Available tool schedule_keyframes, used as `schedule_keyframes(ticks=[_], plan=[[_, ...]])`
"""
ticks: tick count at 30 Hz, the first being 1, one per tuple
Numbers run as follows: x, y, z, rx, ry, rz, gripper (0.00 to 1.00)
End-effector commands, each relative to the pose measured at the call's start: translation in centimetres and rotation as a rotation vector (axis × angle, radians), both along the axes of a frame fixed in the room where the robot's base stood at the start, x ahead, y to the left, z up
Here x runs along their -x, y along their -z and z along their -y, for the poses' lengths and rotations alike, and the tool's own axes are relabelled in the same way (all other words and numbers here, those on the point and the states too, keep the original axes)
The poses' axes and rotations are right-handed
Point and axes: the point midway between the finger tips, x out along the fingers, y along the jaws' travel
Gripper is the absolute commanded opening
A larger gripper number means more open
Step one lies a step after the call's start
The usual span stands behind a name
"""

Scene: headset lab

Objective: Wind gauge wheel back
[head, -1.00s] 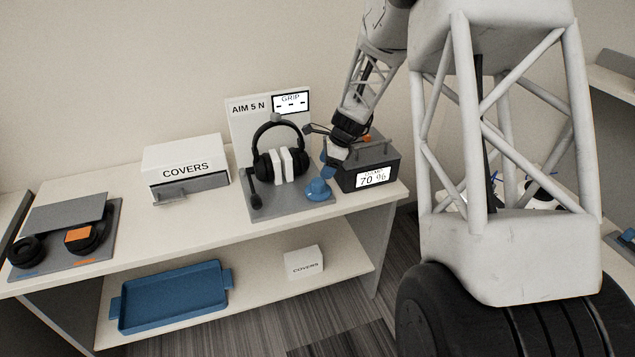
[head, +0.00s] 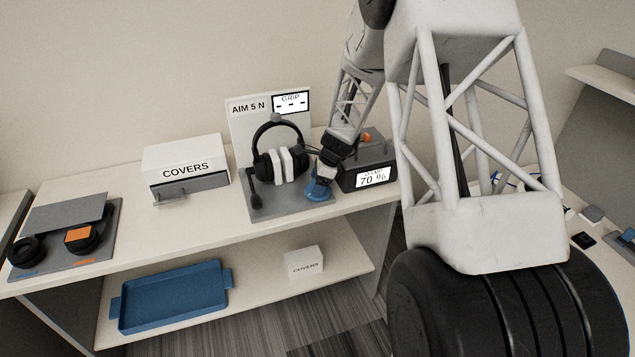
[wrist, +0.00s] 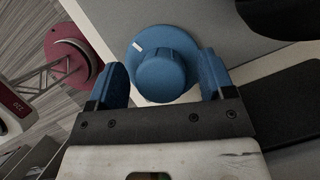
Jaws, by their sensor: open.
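The gauge wheel is a blue round knob (wrist: 162,72) with a wider blue disc under it and a white mark at the disc's upper left in the wrist view. In the head view the wheel (head: 317,190) sits at the right front of the grey gauge base (head: 290,205), partly behind my gripper. My gripper (wrist: 162,85) is open, its blue fingertips on either side of the knob, with a visible gap on the left. I cannot tell whether the right fingertip touches it. A headset (head: 262,168) with white pads between its cups stands on the gauge, before a panel (head: 246,122) reading "AIM 5 N".
A dark box (head: 352,181) reading "70 %" stands close right of the wheel. A white "COVERS" box (head: 186,160) stands left of the gauge. A grey mat (head: 50,252) with ear cups lies far left. A blue tray (head: 172,300) is on the lower shelf.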

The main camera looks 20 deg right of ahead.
Motion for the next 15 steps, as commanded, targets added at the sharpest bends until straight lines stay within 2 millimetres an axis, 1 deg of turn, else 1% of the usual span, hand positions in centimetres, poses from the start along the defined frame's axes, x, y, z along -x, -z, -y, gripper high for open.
schedule_keyframes(ticks=[4,13,14,15], plan=[[0.00,-0.01,0.01,0.000,0.000,0.000,0.75],[0.00,-0.01,0.01,0.000,0.000,0.000,0.29],[0.00,-0.01,0.01,0.000,0.000,0.000,0.26],[0.00,-0.01,0.01,0.000,0.000,0.000,0.26]])
